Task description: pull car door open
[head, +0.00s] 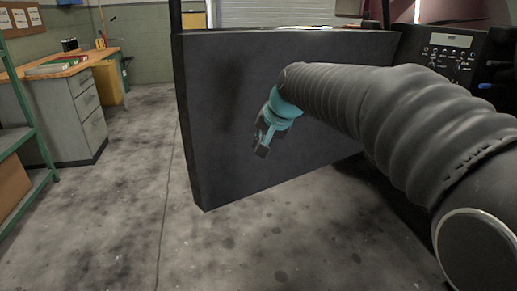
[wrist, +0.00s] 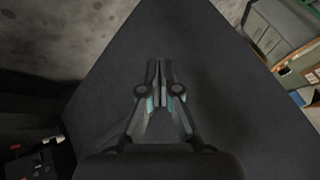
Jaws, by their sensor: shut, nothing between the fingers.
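The car door (head: 225,120) stands swung out from the car, with its dark, plain inner face toward me in the head view. Its free edge is at the left and its hinge side is near the dashboard at the right. My gripper (head: 262,150) hangs in front of this inner face, fingers pointing down. In the wrist view my gripper (wrist: 160,68) has its fingers together with nothing between them, and the door panel (wrist: 225,75) fills most of the background. I cannot tell whether the fingertips touch the door. No handle shows.
The car's dashboard (head: 455,58) with buttons is at the right. A workbench (head: 60,100) with drawers stands at the back left, and a green shelf rack (head: 28,125) is at the left edge. The concrete floor (head: 130,215) left of the door is clear.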

